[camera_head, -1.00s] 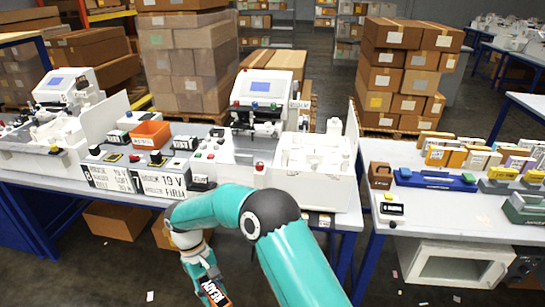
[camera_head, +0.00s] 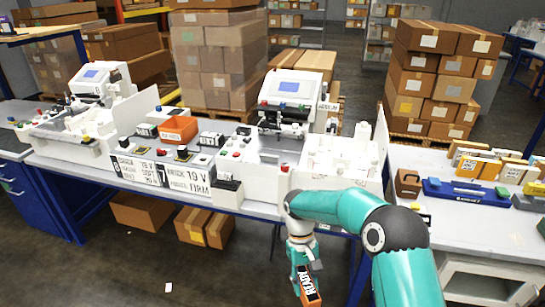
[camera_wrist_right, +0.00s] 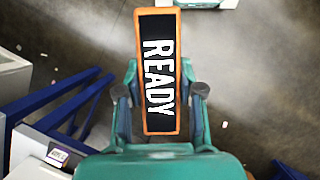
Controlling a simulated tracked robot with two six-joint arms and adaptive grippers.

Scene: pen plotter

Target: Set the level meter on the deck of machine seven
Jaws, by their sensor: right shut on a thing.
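In the right wrist view the bar (camera_wrist_right: 160,72) lies lengthwise between the two fingers (camera_wrist_right: 161,95). I take it for the level meter, but its wording does not confirm this. The gripper hangs in front of the bench, below its top and over the floor. Two white plotter machines stand on the bench, one at the left (camera_head: 92,125) and one at the centre (camera_head: 262,150). My left gripper is not in view.
Lettered black-and-white signs (camera_head: 137,170) stand along the bench front. An orange tray (camera_head: 178,129) and small devices sit between the machines. A right-hand table (camera_head: 440,235) holds a brown case (camera_head: 408,183) and a blue case (camera_head: 460,192). Cardboard boxes (camera_head: 205,228) lie under the bench.

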